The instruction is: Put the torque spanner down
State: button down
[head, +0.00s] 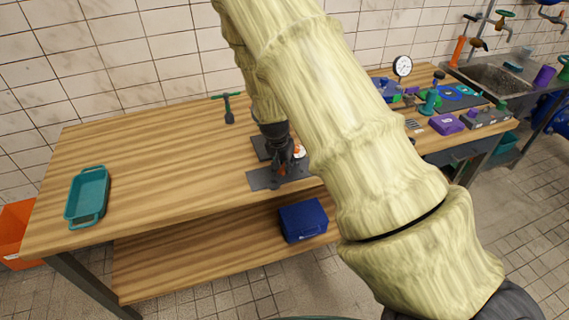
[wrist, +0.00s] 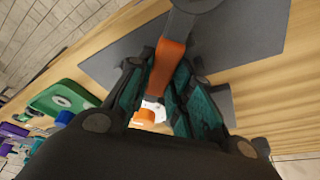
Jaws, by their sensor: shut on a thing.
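My gripper (head: 284,172) is over a dark grey mat (head: 262,181) near the front edge of the wooden bench. In the wrist view its teal-padded fingers (wrist: 165,100) are closed on the orange grip of the torque spanner (wrist: 170,62). The spanner's dark grey end reaches past the fingers to the top edge of that view, over the grey mat (wrist: 265,30). In the head view the gripper hides most of the spanner. I cannot tell whether the spanner touches the mat.
A small white-and-orange thing (head: 299,152) stands close beside the gripper. A green T-handled tool (head: 228,108) is behind, and a teal tray (head: 72,200) at the left. Bare bench lies between. Purple and green items, including a purple box (head: 446,124), crowd the right.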

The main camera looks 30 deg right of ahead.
jog(key=shift+f, duration=0.4)
jog(key=c, duration=1.3)
grip_release()
jog(key=shift+r, duration=0.6)
jog(key=b+v, duration=0.3)
jog(key=v, duration=0.9)
